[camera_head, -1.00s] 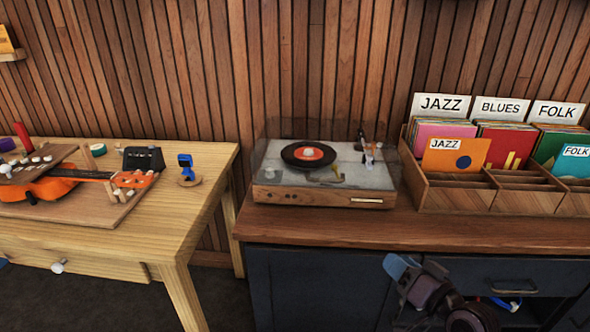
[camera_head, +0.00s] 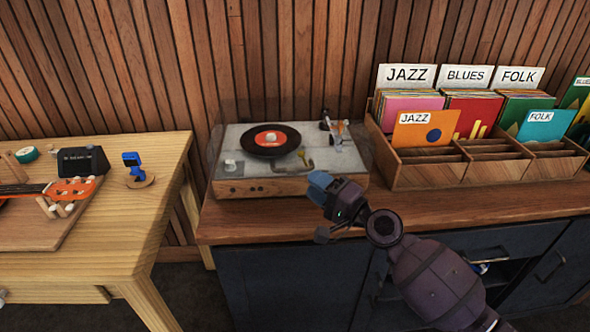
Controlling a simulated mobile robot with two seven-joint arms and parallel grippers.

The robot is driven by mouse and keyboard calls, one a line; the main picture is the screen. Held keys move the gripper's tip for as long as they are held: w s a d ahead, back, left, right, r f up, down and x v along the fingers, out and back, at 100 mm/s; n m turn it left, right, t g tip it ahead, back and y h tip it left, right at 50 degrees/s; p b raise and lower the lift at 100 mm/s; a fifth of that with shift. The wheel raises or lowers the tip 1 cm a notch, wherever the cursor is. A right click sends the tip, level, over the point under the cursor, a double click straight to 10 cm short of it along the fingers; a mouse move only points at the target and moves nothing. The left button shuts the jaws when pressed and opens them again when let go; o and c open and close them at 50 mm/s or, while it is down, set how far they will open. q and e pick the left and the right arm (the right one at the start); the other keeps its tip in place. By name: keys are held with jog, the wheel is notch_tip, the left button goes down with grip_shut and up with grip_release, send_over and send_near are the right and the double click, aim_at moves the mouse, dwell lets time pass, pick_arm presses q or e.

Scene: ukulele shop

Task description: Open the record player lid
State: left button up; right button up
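The record player (camera_head: 262,187) stands on the dark cabinet's wooden top, with a black record with an orange-red label (camera_head: 270,139) on its platter. Its clear lid (camera_head: 364,150) is see-through and faint; it appears to be down over the deck. My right gripper (camera_head: 320,188) reaches in from the lower right, its blue tip just in front of the player's front right corner. It holds nothing that I can see. Whether its fingers are apart is unclear from this angle, and I cannot tell whether it touches the player.
A wooden record crate (camera_head: 430,175) with several sections stands right of the player, close to it. A pale wooden table (camera_head: 135,230) with ukulele parts is at the left, across a narrow gap. The cabinet top (camera_head: 480,205) is clear along its front edge.

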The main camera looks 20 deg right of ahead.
aim_at(294, 170)
jog(key=x, duration=0.6)
jog(key=shift+w+a+p, duration=0.15)
jog(key=shift+w+p, duration=0.15)
grip_shut()
